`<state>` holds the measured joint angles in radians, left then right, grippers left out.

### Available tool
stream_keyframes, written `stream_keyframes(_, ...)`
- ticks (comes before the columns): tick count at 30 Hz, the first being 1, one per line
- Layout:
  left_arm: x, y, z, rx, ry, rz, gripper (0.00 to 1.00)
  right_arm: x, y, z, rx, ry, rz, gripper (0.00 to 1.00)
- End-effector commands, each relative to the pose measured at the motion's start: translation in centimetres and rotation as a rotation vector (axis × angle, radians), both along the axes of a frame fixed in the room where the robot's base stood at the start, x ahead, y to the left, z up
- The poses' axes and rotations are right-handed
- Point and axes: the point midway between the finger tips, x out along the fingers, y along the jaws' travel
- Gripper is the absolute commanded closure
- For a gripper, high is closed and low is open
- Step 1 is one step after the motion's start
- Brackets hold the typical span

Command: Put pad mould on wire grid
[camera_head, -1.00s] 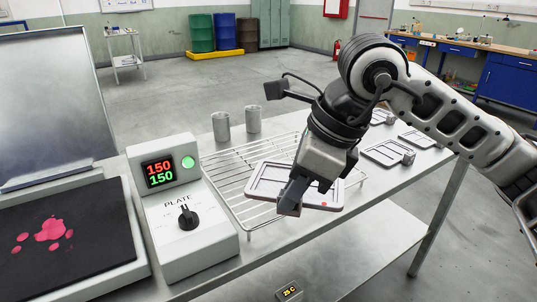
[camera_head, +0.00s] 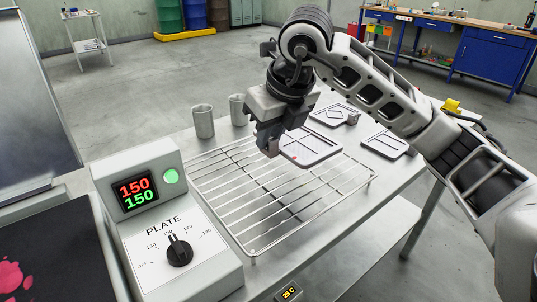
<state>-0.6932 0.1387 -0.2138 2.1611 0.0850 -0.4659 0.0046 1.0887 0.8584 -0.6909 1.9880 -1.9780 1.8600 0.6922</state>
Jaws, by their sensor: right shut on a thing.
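My right gripper (camera_head: 268,146) is shut at the left end of a flat, pale grey mould (camera_head: 315,147) with raised ridges and a small red dot near its front edge. I take this held plate to be the pad mould; the gripper hides its left end. It appears over the back right part of the wire grid (camera_head: 250,216). I cannot tell whether it touches the wires. The grid is a silver rack on the metal table, and its front and left parts are bare. My left gripper is not in view.
Another mould (camera_head: 333,114) with a diamond shape lies behind, and one (camera_head: 384,143) lies to the right. Two grey cups (camera_head: 203,121) stand behind the grid. A plate controller (camera_head: 165,225) reading 150 stands at its left. A small display (camera_head: 289,293) is at the front.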

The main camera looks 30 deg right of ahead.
Motion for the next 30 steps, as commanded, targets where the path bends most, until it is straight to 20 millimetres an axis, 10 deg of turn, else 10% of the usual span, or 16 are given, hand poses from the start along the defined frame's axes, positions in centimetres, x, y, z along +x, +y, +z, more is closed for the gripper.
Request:
stream_keyframes(18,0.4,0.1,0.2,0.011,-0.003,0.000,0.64,3.2,-1.5,-6.9,0.000,0.000,0.001,1.00)
stream_keyframes(30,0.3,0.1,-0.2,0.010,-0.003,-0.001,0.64,3.3,-1.5,-7.7,0.000,-0.004,0.001,1.00)
